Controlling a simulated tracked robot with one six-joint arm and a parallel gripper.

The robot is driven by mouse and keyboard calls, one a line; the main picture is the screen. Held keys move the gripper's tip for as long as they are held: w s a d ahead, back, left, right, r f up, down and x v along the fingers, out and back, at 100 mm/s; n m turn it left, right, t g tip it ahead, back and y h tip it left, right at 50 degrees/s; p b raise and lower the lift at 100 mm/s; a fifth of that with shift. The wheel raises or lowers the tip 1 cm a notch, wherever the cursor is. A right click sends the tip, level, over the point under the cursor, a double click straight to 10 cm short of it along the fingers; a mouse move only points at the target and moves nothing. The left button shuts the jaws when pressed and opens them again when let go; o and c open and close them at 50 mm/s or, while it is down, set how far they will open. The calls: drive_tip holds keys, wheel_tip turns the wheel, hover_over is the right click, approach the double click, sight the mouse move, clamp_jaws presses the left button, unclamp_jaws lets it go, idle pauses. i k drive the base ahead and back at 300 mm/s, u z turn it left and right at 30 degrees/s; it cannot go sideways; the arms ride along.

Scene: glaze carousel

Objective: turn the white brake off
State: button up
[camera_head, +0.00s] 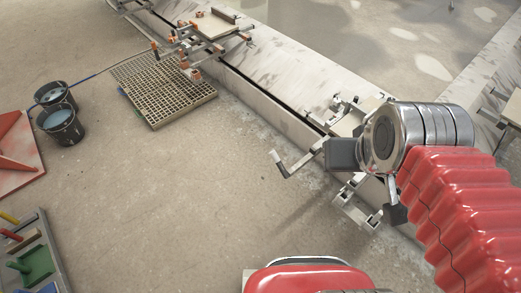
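No part that I can clearly tell as the white brake shows in the head view. A pale metal L-shaped piece (288,166) with a darker end sticks out left of my wrist, above the floor. I cannot tell whether it is a lever or part of my gripper. My gripper (344,154) is a dark grey block on the silver wrist, over the edge of the long pale slab (262,100). Its fingertips cannot be made out. A pale metal bracket (355,206) shows just below it. My wrist and red arm sleeve hide the area to the right.
A slatted pallet (165,90) lies on the floor beside the slab. Dark buckets (62,126) stand at the left. A red plate (18,150) and a grey rack with coloured pieces (35,255) lie at the left edge. The middle floor is clear.

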sight(275, 156)
drive_tip(key=u, duration=0.35)
drive_tip(key=i, duration=0.65)
drive_tip(key=u, duration=0.95)
drive_tip(key=i, duration=0.75)
drive_tip(key=u, duration=0.4)
